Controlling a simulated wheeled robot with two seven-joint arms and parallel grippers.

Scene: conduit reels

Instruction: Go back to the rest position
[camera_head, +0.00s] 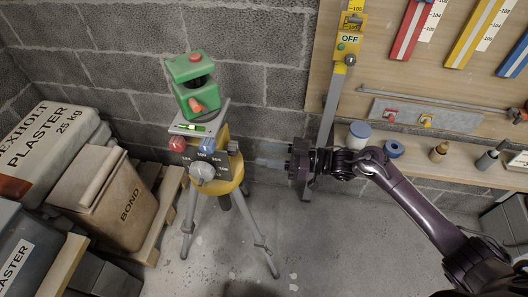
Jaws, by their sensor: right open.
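My right gripper (271,155) reaches in from the right at mid-height. Its two pale fingers point left and are apart, with nothing seen between them. A tripod (231,226) with a yellow head, a grey dial (202,173), a red knob and a blue knob stands to the left of the fingers. A green device (192,84) with red parts sits on the tripod's top plate. A clear gap shows between the fingertips and the tripod head in this view. My left gripper is not in view.
A grey upright staff with a yellow OFF box (348,41) stands behind my right gripper. A wooden shelf (470,171) with rolls and bottles runs behind my right arm. Plaster bags (48,144) and a BOND container (118,206) fill the left. Floor at front centre is clear.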

